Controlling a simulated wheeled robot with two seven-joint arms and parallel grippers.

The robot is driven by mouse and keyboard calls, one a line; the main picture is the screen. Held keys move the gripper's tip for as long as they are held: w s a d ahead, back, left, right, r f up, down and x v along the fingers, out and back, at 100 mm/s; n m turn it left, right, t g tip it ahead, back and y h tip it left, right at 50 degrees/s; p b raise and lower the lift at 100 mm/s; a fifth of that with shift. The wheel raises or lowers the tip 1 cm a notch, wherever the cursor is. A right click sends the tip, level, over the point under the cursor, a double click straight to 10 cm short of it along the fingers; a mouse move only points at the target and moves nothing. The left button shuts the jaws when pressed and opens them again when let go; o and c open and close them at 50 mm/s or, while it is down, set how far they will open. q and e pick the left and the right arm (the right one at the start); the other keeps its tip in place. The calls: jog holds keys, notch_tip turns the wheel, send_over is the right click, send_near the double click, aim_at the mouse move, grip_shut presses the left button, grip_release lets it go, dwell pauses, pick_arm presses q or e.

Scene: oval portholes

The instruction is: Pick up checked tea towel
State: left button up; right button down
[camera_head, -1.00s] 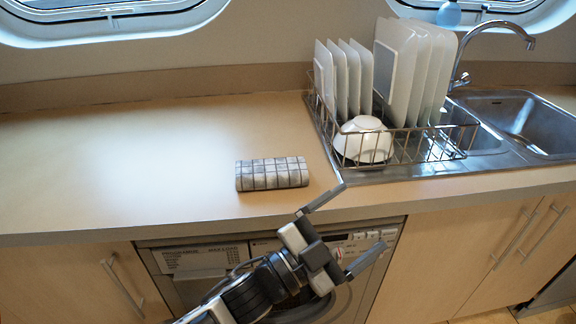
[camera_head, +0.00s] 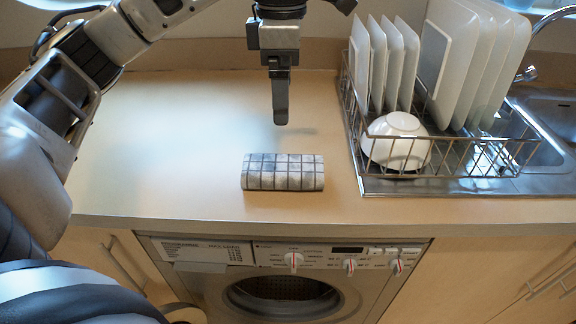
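The checked tea towel (camera_head: 283,172) is a folded, grey-white block with dark grid lines. It lies flat on the wooden counter near its front edge. My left gripper (camera_head: 280,108) points straight down above and slightly behind the towel in the picture, apart from it. I see it edge-on, with one dark finger showing and any other finger hidden behind it, so its opening cannot be told. Nothing is visibly held. My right gripper is not in view.
A wire dish rack (camera_head: 440,160) with upright plates and a white bowl (camera_head: 396,140) stands to the right of the towel, beside the sink (camera_head: 550,125). The counter (camera_head: 150,150) left of the towel is clear. A washing machine (camera_head: 290,285) sits below the front edge.

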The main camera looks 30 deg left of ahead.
pick_arm(q)
jog(key=b, duration=0.2)
send_near(280, 166)
jog(key=shift+w, duration=0.35)
notch_tip(280, 166, down, 5)
jog(key=shift+r, duration=0.2)
jog(key=f, duration=0.4)
jog(key=shift+s+f, duration=0.3)
jog(key=shift+s, duration=0.05)
jog(key=shift+f, duration=0.35)
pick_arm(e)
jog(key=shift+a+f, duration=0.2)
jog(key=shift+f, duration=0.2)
pick_arm(q)
jog(key=shift+c, duration=0.3)
jog(key=c, duration=1)
jog(key=shift+c, duration=0.5)
jog(key=shift+r, duration=0.1)
